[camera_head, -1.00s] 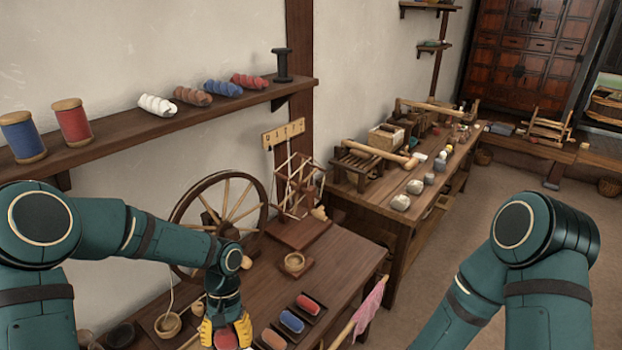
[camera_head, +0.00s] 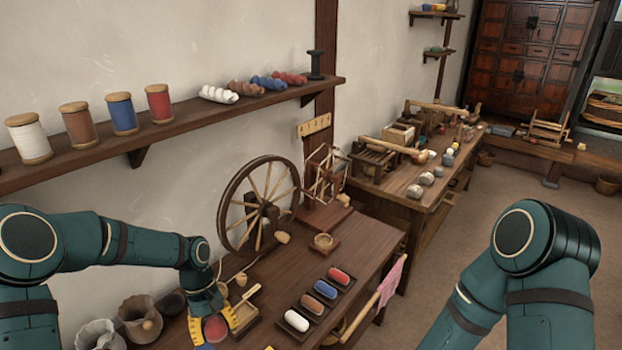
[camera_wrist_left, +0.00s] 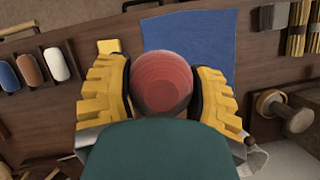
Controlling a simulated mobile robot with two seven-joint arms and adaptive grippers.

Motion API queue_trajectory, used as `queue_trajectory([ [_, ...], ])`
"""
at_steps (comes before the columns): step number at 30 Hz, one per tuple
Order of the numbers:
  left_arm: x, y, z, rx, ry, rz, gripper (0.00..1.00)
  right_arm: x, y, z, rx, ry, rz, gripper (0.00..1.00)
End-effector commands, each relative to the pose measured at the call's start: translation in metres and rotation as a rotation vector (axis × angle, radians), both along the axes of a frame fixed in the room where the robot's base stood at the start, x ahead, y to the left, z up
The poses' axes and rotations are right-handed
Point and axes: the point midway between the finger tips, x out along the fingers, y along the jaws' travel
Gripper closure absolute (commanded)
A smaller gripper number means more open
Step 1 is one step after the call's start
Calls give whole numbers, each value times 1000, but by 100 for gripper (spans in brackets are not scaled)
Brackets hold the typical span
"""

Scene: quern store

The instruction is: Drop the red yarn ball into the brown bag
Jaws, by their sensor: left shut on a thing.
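The red yarn ball (camera_head: 215,329) is between the yellow fingers of my left gripper (camera_head: 212,325), low in the head view over the front of the bench. In the left wrist view the ball (camera_wrist_left: 162,82) fills the gap between both fingers (camera_wrist_left: 160,95). Two open-topped bags stand left of the gripper. One looks brownish-grey (camera_head: 135,308), with a tan round thing at its mouth; the other is paler (camera_head: 97,330), at the picture's lower edge. The ball is apart from both. My right gripper is out of view.
A small wooden tray (camera_head: 244,318) with a brush is just right of the gripper. A spinning wheel (camera_head: 226,217) stands behind. A rack (camera_head: 334,287) of coloured rolls lies to the right. A shelf (camera_head: 185,122) with spools hangs above. A blue cloth (camera_wrist_left: 190,37) lies below the ball.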

Motion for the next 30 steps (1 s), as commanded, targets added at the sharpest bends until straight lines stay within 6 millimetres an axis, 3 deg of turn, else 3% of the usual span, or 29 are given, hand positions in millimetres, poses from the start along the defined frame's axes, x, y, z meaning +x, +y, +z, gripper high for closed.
queue_trajectory([
  [3,32,41,-11,-2,0,418,78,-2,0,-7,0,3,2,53],
  [9,79,122,-17,-4,-2,1116,78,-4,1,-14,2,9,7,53],
  [15,109,212,-15,-6,-5,1742,78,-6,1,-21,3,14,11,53],
  [18,115,247,-12,-6,-4,1971,78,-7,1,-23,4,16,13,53],
  [24,120,290,-7,-6,-2,2230,78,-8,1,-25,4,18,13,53],
  [30,119,299,-11,-6,2,2287,78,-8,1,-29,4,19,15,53],
])
